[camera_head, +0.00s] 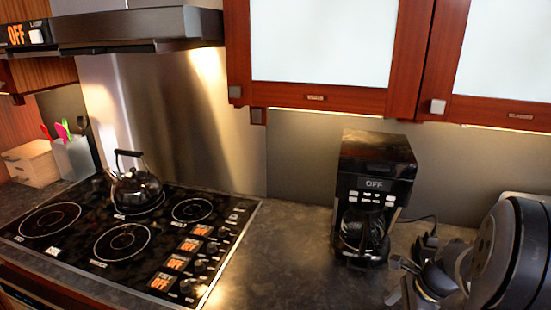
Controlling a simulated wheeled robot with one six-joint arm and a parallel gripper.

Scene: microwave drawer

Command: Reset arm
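My gripper (408,280) shows at the lower right, at the end of my arm, over the counter right of the black coffee maker. It is partly dark and small in the picture, and I cannot tell whether its fingers are open or shut. I see nothing held in it. The black round parts at the right edge are my arm. No microwave or drawer can be clearly made out in this view.
The coffee maker (375,185) stands close left of my gripper. A kettle (136,190) sits on the black stove (75,225) at the left. Wooden cabinets (325,98) hang above. The counter (275,265) between stove and coffee maker is clear.

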